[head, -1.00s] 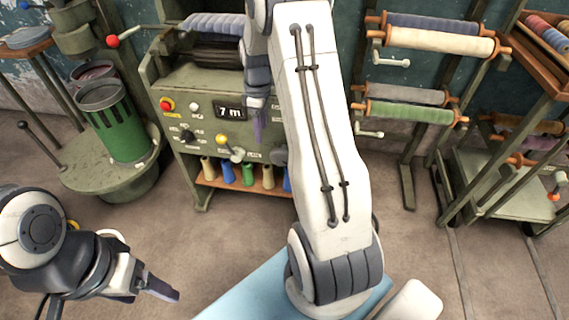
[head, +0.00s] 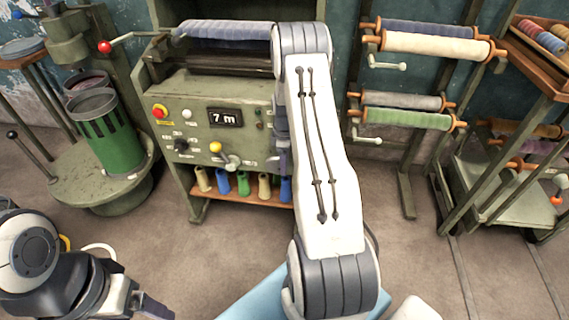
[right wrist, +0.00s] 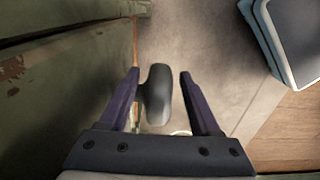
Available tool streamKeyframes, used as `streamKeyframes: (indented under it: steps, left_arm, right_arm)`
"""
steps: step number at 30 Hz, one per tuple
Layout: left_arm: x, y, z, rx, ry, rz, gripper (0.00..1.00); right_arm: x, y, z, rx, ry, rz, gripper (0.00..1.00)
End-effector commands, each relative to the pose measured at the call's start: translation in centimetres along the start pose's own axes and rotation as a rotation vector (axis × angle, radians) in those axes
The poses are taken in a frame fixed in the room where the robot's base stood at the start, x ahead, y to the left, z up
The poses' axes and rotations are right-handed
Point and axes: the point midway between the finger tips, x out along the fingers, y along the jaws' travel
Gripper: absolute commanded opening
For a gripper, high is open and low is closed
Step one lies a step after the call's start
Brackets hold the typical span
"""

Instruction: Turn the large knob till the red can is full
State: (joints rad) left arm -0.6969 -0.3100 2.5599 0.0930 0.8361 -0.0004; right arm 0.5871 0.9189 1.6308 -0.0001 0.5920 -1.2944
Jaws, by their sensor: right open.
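A dark grey rounded knob (right wrist: 156,95) shows in the right wrist view, between the fingers of my right gripper (right wrist: 159,74). The fingers are open, with a gap on the right finger's side; contact on the left is unclear. In the head view my right gripper (head: 284,163) is at the machine panel's right side, mostly behind my arm, and the knob is hidden. A green slotted can (head: 118,145) stands at left; a second can (head: 88,78) with a reddish top is partly hidden behind it. My left gripper (head: 150,306) is low at left, away from the machine.
The machine panel (head: 190,95) has a display (head: 226,118) reading 7 m, a red button (head: 160,111) and a yellow-tipped crank (head: 216,147). Thread cones stand on a shelf (head: 245,195) below. Roller racks (head: 408,190) stand at right. Open floor lies in front.

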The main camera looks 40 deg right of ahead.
Motion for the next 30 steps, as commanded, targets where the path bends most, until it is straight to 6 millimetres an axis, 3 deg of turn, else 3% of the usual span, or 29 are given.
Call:
streamKeyframes:
  steps: [8, 10, 13, 14, 23, 30]
  left_arm:
    - [0.0, 0.0, 0.0, 0.0, 0.0, 0.0, 0.76]
    - [0.0, 0.0, 0.0, 0.0, 0.0, 0.0, 0.76]
    - [0.0, 0.0, 0.0, 0.0, 0.0, 0.0, 0.76]
    - [0.0, 0.0, 0.0, 0.0, 0.0, 0.0, 0.76]
    - [0.5, 0.0, 0.0, 0.0, 0.0, 0.0, 0.76]
    - [2.6, -0.2, 0.1, 0.0, 0.0, 0.0, 0.76]
  right_arm:
    - [0.2, 0.0, 0.0, 0.001, 0.0, 0.001, 0.64]
    - [0.2, 0.0, 0.0, 0.001, 0.0, 0.001, 0.45]
    - [0.2, 0.0, 0.0, 0.001, 0.0, 0.0, 0.06]
    - [0.2, 0.0, 0.0, 0.001, 0.0, 0.001, 0.0]
    - [0.4, 0.1, 0.1, 0.003, 0.022, 0.001, 0.0]
    - [1.0, 0.1, 0.4, 0.008, 0.134, 0.002, 0.0]
